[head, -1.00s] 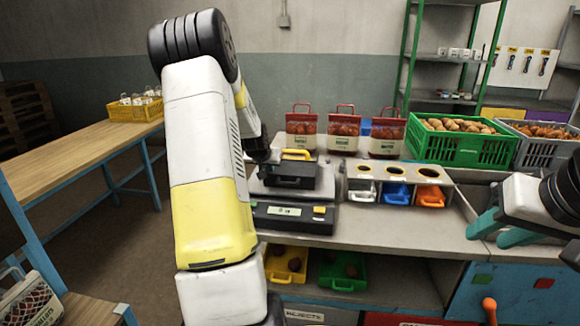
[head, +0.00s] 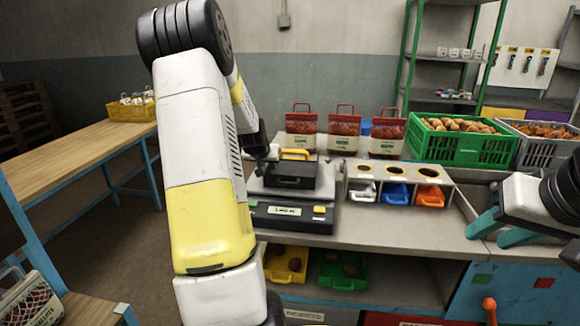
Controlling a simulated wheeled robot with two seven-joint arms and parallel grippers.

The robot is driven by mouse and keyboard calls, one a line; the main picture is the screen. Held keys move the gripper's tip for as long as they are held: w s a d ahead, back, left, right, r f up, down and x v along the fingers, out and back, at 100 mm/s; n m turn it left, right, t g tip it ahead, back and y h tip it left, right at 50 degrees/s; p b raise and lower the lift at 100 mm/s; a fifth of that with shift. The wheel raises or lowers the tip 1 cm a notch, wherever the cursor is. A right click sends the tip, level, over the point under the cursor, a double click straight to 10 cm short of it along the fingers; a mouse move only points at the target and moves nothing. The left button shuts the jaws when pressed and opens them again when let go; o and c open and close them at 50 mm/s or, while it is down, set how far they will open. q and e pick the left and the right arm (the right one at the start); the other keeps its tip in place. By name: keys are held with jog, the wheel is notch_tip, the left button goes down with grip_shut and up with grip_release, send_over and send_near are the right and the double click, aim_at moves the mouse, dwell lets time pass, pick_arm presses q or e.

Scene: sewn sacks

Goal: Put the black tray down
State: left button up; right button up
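The black tray (head: 290,182) with a raised handle sits on the plate of the weighing scale (head: 262,189), in front of a yellow piece (head: 298,154). The scale's display is lit. My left gripper (head: 270,155) is at the left rear edge of the tray, partly behind my own forearm. Its fingers are small and dark here, and I cannot tell whether they touch the tray. My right gripper (head: 487,233), with teal fingers, is at the right edge, over the bench and away from the tray. Its fingers are spread apart and empty.
Right of the scale is a metal rack (head: 442,177) with white, blue and orange scoops. Red-topped sacks (head: 301,128) stand behind. A green crate (head: 462,146) of potatoes and a grey crate (head: 535,151) are at the back right. Bare bench (head: 400,225) lies in front of the rack.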

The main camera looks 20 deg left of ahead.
pick_arm(q)
jog(key=v, duration=0.8)
jog(key=shift+a, duration=0.15)
jog(key=s+d+r+m+g+h, duration=0.1)
jog(key=s+d+r, duration=0.4)
jog(key=d, duration=0.4)
jog(key=s+d+r+m+h, duration=0.1)
jog(key=s+d+r, duration=0.3)
jog(key=s+d, duration=0.45)
jog(key=s+d+h, duration=0.1)
jog(key=s+d, duration=0.3)
jog(key=s, duration=0.3)
jog(key=s+d+m+g+h, duration=0.1)
jog(key=s+d, duration=0.3)
jog(key=s, duration=0.4)
jog(key=shift+d+f+g, duration=0.2)
jog(key=shift+d+g, duration=0.1)
jog(key=shift+d, duration=0.05)
